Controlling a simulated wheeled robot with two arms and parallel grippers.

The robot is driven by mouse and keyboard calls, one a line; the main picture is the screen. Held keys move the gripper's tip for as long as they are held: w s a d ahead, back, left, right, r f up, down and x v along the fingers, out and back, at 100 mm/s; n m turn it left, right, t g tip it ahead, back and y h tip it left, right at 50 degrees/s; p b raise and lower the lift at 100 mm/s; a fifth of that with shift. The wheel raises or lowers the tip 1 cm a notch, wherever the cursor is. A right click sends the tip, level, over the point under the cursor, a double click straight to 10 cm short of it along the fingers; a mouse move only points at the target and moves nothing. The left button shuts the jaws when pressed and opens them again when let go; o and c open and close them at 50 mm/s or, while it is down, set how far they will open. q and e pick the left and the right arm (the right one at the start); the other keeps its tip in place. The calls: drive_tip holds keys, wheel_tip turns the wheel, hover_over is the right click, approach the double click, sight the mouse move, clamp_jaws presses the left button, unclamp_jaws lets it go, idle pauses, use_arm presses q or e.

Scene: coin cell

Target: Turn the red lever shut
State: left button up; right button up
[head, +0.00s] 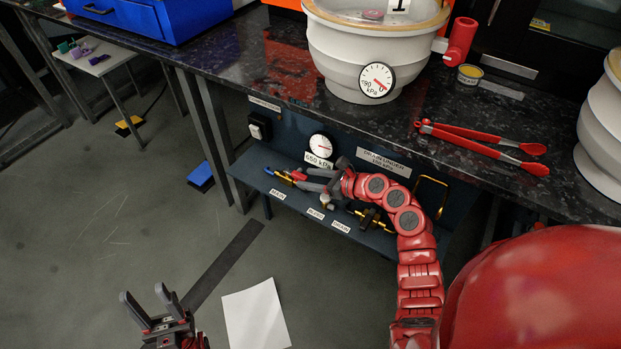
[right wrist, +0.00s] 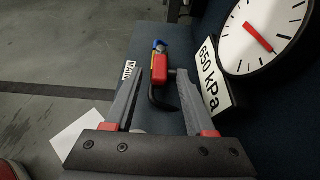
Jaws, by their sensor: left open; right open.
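The red lever (head: 299,174) is on the low blue-grey shelf panel, near the MAIN label (head: 278,193). In the right wrist view the red lever (right wrist: 160,72) shows between my fingertips, with blue and yellow parts beyond it. My right gripper (head: 306,180) is open, its grey fingers pointing left at the lever; the right wrist view shows the fingers (right wrist: 165,78) apart on either side. Whether they touch it I cannot tell. A dark curved piece shows below the lever. My left gripper (head: 142,292) is open and empty, above the floor at lower left.
A gauge marked 650 kPa (head: 321,146) stands just behind my right gripper. A black and brass valve (head: 371,217) sits to the right on the shelf. Above is the dark counter (head: 262,72) with red tongs (head: 480,139) and a white vessel (head: 335,50). Paper (head: 255,316) lies on open floor.

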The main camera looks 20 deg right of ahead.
clamp_jaws()
idle(0.3)
drive_tip(key=shift+a, duration=0.1)
